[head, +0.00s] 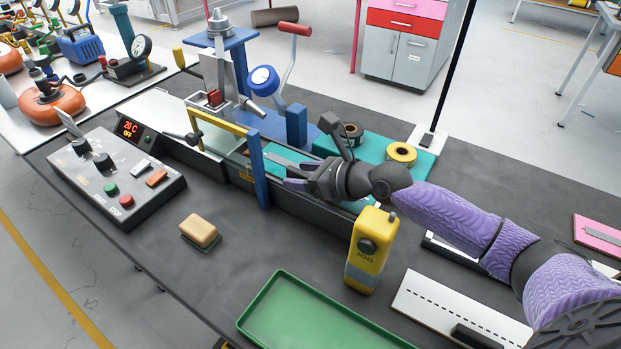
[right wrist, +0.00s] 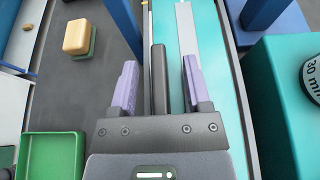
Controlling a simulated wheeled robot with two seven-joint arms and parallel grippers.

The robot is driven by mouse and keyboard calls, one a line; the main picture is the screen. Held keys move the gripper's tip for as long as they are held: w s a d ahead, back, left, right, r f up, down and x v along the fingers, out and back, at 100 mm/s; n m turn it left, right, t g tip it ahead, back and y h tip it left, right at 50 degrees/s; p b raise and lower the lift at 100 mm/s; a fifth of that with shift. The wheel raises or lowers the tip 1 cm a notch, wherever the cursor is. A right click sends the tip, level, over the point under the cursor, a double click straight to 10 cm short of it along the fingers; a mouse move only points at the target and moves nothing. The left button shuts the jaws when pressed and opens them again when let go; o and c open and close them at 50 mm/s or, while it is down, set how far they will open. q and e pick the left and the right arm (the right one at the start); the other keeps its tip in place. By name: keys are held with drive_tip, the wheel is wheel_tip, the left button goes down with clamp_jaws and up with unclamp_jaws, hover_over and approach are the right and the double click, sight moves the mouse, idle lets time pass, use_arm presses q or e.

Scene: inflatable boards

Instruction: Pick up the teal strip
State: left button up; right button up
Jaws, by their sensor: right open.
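The teal strip (head: 353,206) lies lengthwise in the long, low channel in the middle of the bench, partly hidden by my right gripper. In the right wrist view the teal strip (right wrist: 214,50) runs away from me, with a narrow grey strip along it. I see no grip on the strip. My left gripper is not in view.
A yellow and blue frame (head: 263,170) spans the channel by the fingertips. A yellow jug (head: 369,250), green tray (head: 262,312) and tan sponge block (head: 200,229) stand in front. A teal block with tape rolls (head: 402,153) is behind. A control box (head: 115,178) sits left.

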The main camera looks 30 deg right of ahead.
clamp_jaws()
drive_tip(key=shift+r, duration=0.1)
